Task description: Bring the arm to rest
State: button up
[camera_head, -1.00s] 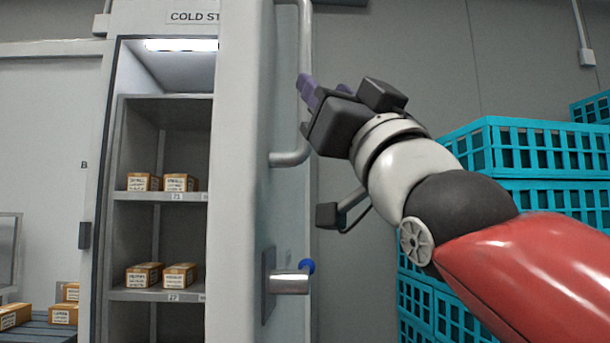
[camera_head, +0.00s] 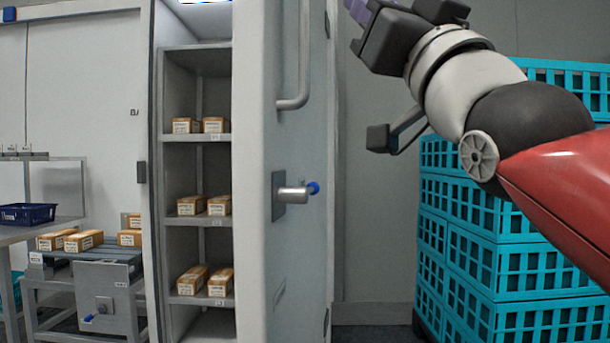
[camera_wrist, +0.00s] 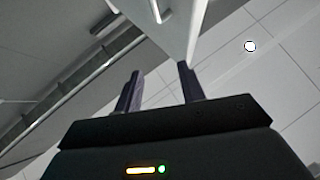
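My gripper (camera_head: 358,10) is at the top of the head view, at the end of my raised red and white arm. In the wrist view its two dark fingers (camera_wrist: 158,92) stand apart with nothing between them, so it is open and empty. The fingertips are partly cut off by the top edge of the head view. The open cold store door (camera_head: 290,250) stands left of my gripper, with a long vertical handle (camera_head: 304,50). The gripper looks apart from the handle in the head view.
Stacked teal crates (camera_head: 480,260) stand at the right below my arm. The cold store shelves (camera_head: 206,138) hold several small boxes. A steel bench (camera_head: 100,285) with boxes and a dark blue tray (camera_head: 28,215) are at the left. Bare wall (camera_head: 375,230) shows between door and crates.

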jog(key=w+d+f+m+g+h, duration=0.1)
jog(key=w+f+g+h, duration=0.15)
jog(key=f, duration=0.75)
jog(key=w+d+f+m+g+h, duration=0.2)
jog(key=f+g+h, duration=0.15)
jog(key=f, duration=0.65)
jog(key=w+d+f+m+g+h, duration=0.1)
jog(key=w+f+g+h, duration=0.15)
jog(key=f, duration=0.85)
jog(key=s+d+f+g, duration=0.1)
jog(key=s+f+g, duration=0.2)
jog(key=f, duration=0.6)
jog(key=s+d+f+g+h, duration=0.1)
jog(key=s+f+g, duration=0.3)
jog(key=f, duration=0.6)
jog(key=s+d+f+g+h+p, duration=0.1)
jog(key=s+f+g, duration=0.2)
jog(key=s+f, duration=0.4)
notch_tip(320, 180, down, 2)
jog(key=shift+d+f+m, duration=0.15)
jog(key=shift+d+m, duration=0.05)
jog(key=shift+m, duration=0.2)
jog(key=shift+g+h, duration=0.25)
